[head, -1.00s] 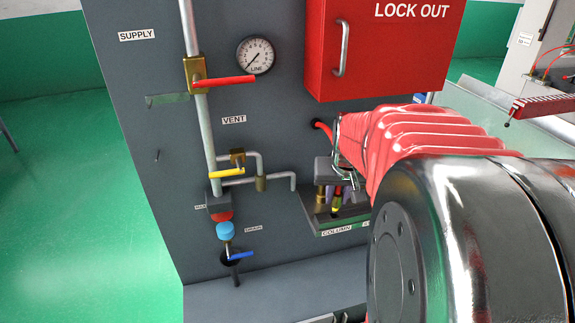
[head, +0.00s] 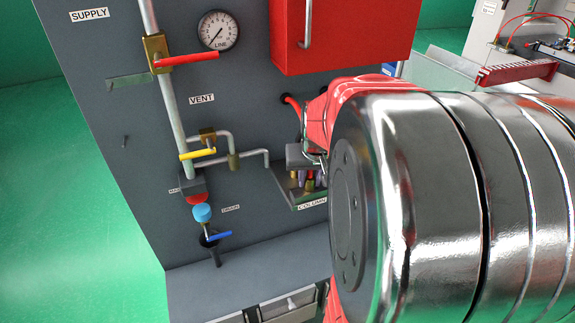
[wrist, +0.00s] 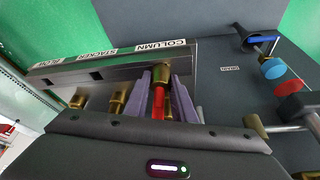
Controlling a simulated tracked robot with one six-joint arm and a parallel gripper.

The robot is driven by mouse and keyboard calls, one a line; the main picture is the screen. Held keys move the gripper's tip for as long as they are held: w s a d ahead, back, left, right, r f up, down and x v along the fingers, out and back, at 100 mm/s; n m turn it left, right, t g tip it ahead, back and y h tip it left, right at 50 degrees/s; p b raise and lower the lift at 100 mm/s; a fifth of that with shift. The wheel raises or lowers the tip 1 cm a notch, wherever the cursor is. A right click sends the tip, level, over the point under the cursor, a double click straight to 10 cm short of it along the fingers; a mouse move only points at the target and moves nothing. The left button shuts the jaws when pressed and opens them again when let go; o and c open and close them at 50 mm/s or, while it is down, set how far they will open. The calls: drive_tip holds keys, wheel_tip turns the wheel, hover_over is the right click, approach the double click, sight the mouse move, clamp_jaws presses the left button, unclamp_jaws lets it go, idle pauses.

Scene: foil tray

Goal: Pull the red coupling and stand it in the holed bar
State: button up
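The red coupling (wrist: 158,104) shows in the wrist view as a red piece below a brass end. The two purple fingers of my gripper (wrist: 161,88) stand on either side of it, with a narrow gap visible on the right, so the gripper looks open around it. The holed bar (wrist: 70,74) is a grey bar with dark square holes, labelled COLUMN and STACKER, just beyond the fingers. In the head view my gripper (head: 308,180) is small and mostly hidden by my arm, beside the grey ledge (head: 300,203) above the COLUMN label. The red coupling is not clear there.
Brass fittings (wrist: 118,103) stand left of the fingers. A yellow-handled valve (head: 197,154), pipes and a blue-handled drain valve (head: 218,236) are left of the ledge. The red lock-out box (head: 345,35) hangs above. Open green floor (head: 80,200) lies at left.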

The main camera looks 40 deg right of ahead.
drive_tip(key=o, duration=0.5)
drive_tip(key=shift+c, duration=0.2)
drive_tip(key=shift+r, duration=0.1)
drive_tip(key=v, duration=1.3)
drive_tip(key=shift+s+r, duration=0.2)
drive_tip(key=shift+r, duration=0.05)
